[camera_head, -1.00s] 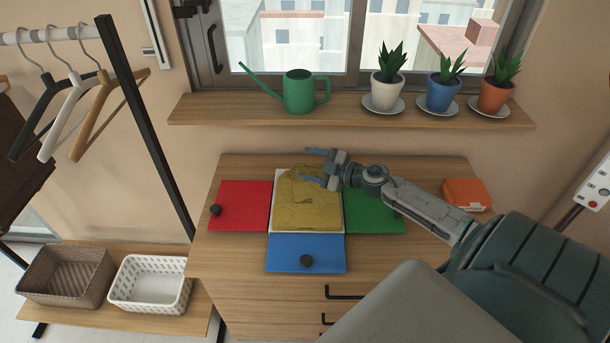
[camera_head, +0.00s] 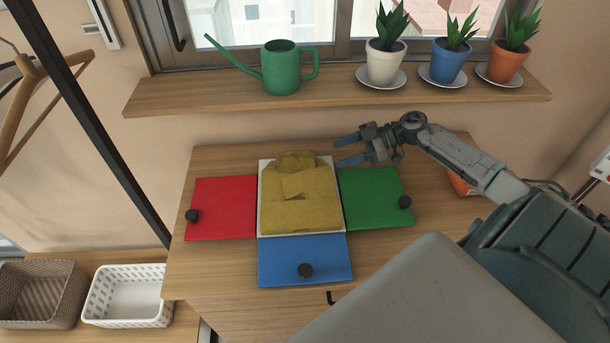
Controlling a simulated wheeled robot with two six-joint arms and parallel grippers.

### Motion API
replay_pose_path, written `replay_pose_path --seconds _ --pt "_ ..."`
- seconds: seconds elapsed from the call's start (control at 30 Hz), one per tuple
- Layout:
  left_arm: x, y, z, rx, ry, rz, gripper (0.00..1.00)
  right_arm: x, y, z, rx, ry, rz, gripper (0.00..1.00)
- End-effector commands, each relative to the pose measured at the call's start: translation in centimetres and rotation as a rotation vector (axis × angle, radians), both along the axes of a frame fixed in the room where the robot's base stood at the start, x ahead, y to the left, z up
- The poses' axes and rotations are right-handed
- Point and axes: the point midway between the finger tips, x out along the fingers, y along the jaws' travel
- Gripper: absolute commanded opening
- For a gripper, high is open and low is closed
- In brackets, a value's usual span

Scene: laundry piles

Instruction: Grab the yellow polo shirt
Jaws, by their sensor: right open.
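The yellow polo shirt (camera_head: 300,212) lies folded on the white centre panel (camera_head: 264,167) of a folding board on the wooden dresser top. Its upper part is bunched in overlapping folds near the panel's far edge. My right gripper (camera_head: 341,153) is open and empty, just right of the shirt's far end and above the green panel's far edge. It appears apart from the shirt. My left gripper is not in view.
Red (camera_head: 222,208), green (camera_head: 376,197) and blue (camera_head: 304,260) panels with dark knobs surround the white panel. An orange object (camera_head: 461,184) is partly hidden behind my right arm. A shelf (camera_head: 336,96) holds a green watering can (camera_head: 281,68) and potted plants. Baskets (camera_head: 128,296) stand at lower left.

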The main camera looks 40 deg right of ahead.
Motion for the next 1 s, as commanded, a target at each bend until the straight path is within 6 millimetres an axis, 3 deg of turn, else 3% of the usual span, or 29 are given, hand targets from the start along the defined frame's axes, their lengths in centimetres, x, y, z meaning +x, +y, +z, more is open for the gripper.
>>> replay_pose_path --seconds 0.23,0.47,0.73,1.0 --pt "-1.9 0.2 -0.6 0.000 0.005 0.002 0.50 2.5 4.0 0.3 0.005 -0.006 -0.001 0.58" --pt "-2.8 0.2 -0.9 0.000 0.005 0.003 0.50 3.3 5.3 0.2 0.001 -0.005 -0.002 0.58" --pt "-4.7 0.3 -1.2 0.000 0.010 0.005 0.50 5.4 8.7 0.4 0.004 -0.007 0.000 0.58" --pt "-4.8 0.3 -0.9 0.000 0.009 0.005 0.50 5.8 9.4 -0.3 -0.001 -0.005 -0.001 0.58"
